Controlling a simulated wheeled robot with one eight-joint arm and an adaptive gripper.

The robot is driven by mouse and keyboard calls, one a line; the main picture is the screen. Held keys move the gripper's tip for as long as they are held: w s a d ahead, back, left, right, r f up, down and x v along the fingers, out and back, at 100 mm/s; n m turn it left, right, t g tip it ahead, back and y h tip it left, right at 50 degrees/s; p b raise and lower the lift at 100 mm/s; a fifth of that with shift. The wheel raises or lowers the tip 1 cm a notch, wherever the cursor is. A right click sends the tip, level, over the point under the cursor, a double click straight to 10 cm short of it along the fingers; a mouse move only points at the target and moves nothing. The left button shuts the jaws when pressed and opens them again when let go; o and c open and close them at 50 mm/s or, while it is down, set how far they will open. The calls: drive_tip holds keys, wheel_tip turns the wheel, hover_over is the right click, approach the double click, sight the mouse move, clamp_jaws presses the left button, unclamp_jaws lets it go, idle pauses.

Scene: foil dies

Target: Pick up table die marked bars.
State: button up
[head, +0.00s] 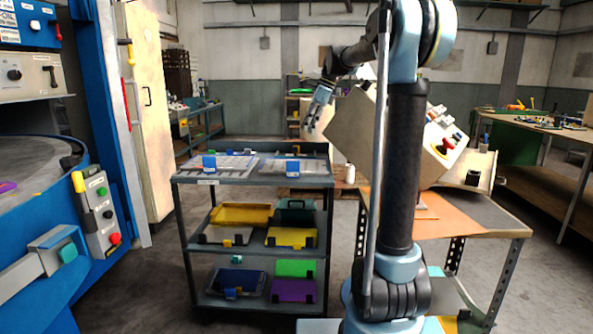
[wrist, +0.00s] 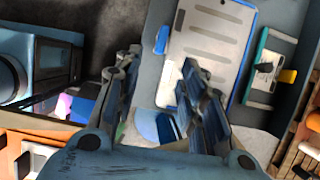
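Two flat grey dies with blue blocks, a left one (head: 232,165) and a right one (head: 291,168), lie on the top shelf of the dark cart in the head view. Their marks are too small to read there. In the wrist view a pale plate (wrist: 207,48) with a row of long rounded bars and a blue edge lies ahead of the fingers. I cannot tell which cart plate it is. My gripper (wrist: 160,60) is open, with nothing between its fingers. In the head view my gripper (head: 318,108) hangs above and behind the cart's right end, apart from it.
The cart (head: 254,184) has lower shelves with a yellow tray (head: 240,214), a green plate (head: 294,268) and a purple plate (head: 293,290). A blue machine (head: 28,225) stands left. A workbench (head: 478,218) with a tilted control box (head: 357,128) stands right. Floor shows between cart and machine.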

sight(293, 163)
drive_tip(key=x, duration=1.7)
drive_tip(key=shift+w+f, duration=0.1)
drive_tip(key=shift+w, duration=0.2)
clamp_jaws()
